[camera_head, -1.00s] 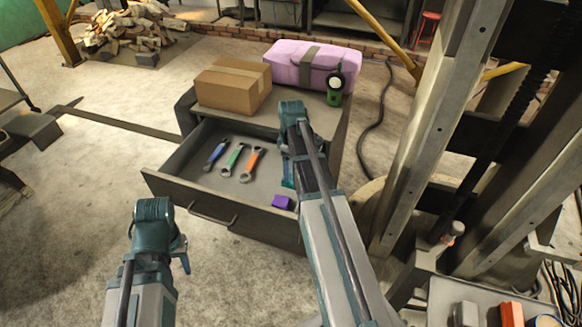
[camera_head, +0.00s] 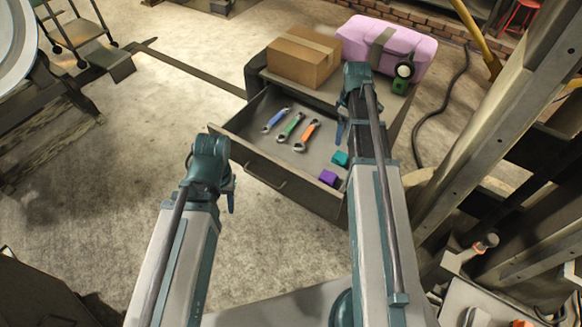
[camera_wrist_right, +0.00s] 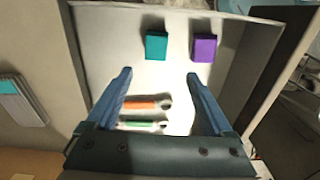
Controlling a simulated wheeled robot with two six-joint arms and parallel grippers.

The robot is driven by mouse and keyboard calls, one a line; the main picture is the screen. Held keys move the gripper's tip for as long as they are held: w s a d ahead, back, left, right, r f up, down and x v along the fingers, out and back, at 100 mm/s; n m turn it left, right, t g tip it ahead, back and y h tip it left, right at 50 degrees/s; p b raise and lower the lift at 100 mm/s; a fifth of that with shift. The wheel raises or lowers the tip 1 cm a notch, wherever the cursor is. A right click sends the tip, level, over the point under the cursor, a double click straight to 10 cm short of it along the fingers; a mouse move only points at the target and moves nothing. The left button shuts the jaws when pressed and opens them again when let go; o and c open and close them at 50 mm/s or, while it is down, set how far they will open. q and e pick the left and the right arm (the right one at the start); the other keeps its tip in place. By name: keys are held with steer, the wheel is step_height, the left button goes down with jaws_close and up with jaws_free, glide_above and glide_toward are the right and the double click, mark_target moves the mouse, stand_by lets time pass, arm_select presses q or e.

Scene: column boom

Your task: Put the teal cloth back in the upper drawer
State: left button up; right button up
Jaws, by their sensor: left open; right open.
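The teal cloth (camera_head: 340,158) is a small folded block lying in the open drawer (camera_head: 237,127), near its front right corner, next to a purple folded block (camera_head: 328,178). The teal cloth also shows in the right wrist view (camera_wrist_right: 157,46), beyond the fingertips. My right gripper (camera_head: 341,132) is over the right part of the drawer, pointing down. In its wrist view the right gripper (camera_wrist_right: 159,76) is open and empty, with the teal cloth apart from both fingers. My left gripper (camera_head: 231,200) is open in front of the drawer, left of its handle.
Blue, green and orange wrenches (camera_head: 291,126) lie in the drawer. A cardboard box (camera_head: 303,57), a pink case (camera_head: 385,42) and a green-black round device (camera_head: 403,76) stand on the cabinet top. A post (camera_head: 490,130) rises at the right.

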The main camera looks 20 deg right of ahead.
steer(key=s+a, duration=0.2)
steer(key=a, duration=0.4)
steer(key=s+a+m, duration=0.1)
steer(key=s+a, duration=0.1)
steer(key=a, duration=0.4)
steer(key=s+a+m, duration=0.1)
steer(key=s+a, duration=0.2)
steer(key=a, duration=0.3)
steer(key=shift+a+h, duration=0.3)
steer(key=s+a+m, duration=0.2)
steer(key=s+a, duration=0.7)
steer(key=a, duration=0.2)
steer(key=shift+s+h, duration=0.2)
steer(key=shift+h, duration=0.1)
